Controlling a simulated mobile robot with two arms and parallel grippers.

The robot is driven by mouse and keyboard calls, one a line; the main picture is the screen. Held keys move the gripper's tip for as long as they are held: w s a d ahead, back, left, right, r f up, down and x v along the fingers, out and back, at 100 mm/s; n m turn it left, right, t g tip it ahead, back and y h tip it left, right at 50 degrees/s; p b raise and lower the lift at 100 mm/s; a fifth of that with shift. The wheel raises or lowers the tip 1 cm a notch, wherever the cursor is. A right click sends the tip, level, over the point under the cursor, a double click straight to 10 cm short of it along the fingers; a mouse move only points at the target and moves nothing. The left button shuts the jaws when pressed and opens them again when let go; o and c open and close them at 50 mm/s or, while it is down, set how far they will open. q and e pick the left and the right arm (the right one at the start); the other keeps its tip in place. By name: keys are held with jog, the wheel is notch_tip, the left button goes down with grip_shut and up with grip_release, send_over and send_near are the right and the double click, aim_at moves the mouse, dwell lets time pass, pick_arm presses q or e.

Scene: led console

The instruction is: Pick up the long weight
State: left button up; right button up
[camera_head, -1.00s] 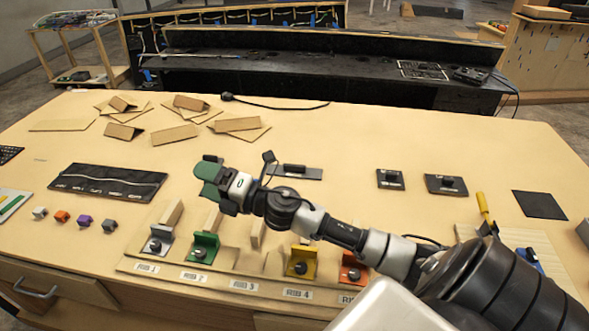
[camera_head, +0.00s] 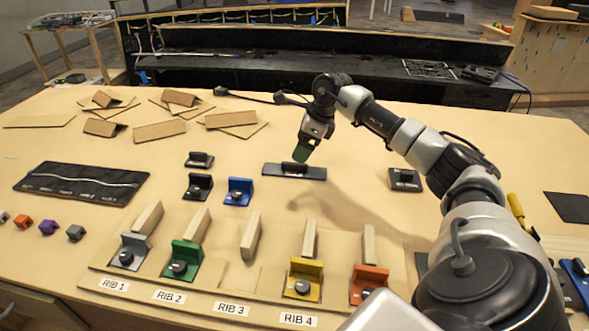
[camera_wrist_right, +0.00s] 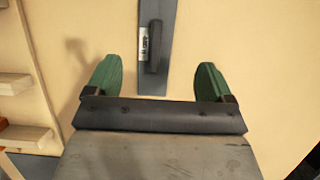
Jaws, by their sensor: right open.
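The long weight (camera_head: 310,173) is a long dark flat plate with a black bar handle, lying on the wooden table near the middle in the head view. In the right wrist view the long weight (camera_wrist_right: 155,83) runs lengthwise ahead, with its near end between the finger lines. My right gripper (camera_head: 302,153) points down above the plate and partly covers it in the head view. Its two green fingers stand wide apart in the right wrist view (camera_wrist_right: 156,80), with nothing between them gripped. My left gripper is in neither view.
Smaller weights, black (camera_head: 199,187), blue (camera_head: 238,191) and black (camera_head: 405,179), lie on either side. In front stands the rib rack (camera_head: 222,275) with green, yellow and orange brackets. Cardboard pieces (camera_head: 160,130) and a black cable (camera_head: 250,97) lie behind. Table around the plate is clear.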

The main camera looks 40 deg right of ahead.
aim_at(294, 163)
jog(key=shift+w+a+f, duration=0.15)
jog(key=shift+w+f, duration=0.05)
jog(key=shift+f, duration=0.5)
jog(key=x, duration=0.1)
jog(key=p+x, duration=0.1)
jog(key=x, duration=0.2)
jog(key=shift+s+a+f+p, duration=0.2)
jog(key=shift+s+p, duration=0.05)
jog(key=shift+p, duration=0.15)
jog(key=shift+w+f, duration=0.15)
jog(key=shift+f, duration=0.15)
jog(key=shift+c, duration=0.5)
jog(key=shift+r, duration=0.1)
jog(key=c, duration=1.2)
